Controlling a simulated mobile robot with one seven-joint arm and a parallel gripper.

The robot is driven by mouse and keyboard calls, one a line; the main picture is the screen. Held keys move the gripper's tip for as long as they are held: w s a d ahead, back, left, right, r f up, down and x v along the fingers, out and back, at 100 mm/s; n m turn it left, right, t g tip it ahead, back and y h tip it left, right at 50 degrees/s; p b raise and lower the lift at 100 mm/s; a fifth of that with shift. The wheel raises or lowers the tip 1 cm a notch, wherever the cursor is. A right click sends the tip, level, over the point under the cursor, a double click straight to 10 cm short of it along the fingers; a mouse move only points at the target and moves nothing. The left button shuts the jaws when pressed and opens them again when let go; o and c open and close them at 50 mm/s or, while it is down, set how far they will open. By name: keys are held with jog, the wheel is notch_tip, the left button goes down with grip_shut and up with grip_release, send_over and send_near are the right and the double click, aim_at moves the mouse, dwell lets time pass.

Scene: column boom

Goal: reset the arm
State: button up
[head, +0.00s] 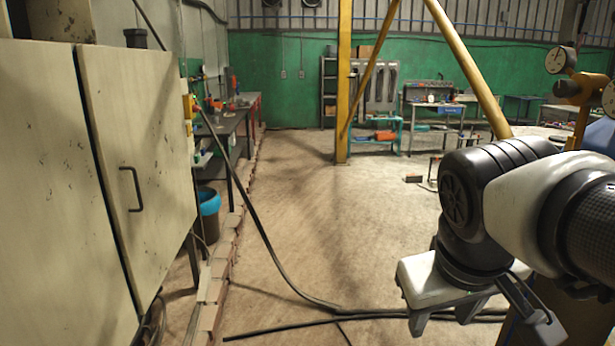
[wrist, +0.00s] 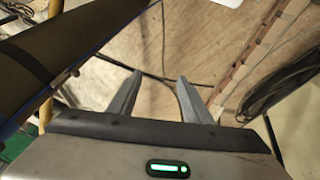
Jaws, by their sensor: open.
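My gripper (head: 445,322) hangs at the lower right in the head view, at the end of my black and white arm. In the wrist view its two grey fingers (wrist: 157,98) stand apart with nothing between them. The gripper is open and empty, pointing down over the wooden-looking floor (wrist: 205,45).
A beige cabinet (head: 140,170) with a dark handle fills the left. A workbench (head: 230,122) and a blue-rimmed bin (head: 208,205) stand behind it. Black cables (head: 290,278) cross the floor. A yellow post (head: 343,80) stands further back. The middle floor is clear.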

jog(key=s+a+f+m+t+y, duration=0.1)
jog(key=s+a+f+y, duration=0.1)
jog(key=s+a+f, duration=0.15)
notch_tip(320, 180, up, 18)
jog(key=p, duration=1.8)
jog(key=shift+w+a, duration=0.2)
jog(key=shift+w, duration=0.15)
jog(key=c, duration=0.4)
jog(key=shift+o, duration=0.2)
jog(key=shift+a, duration=0.15)
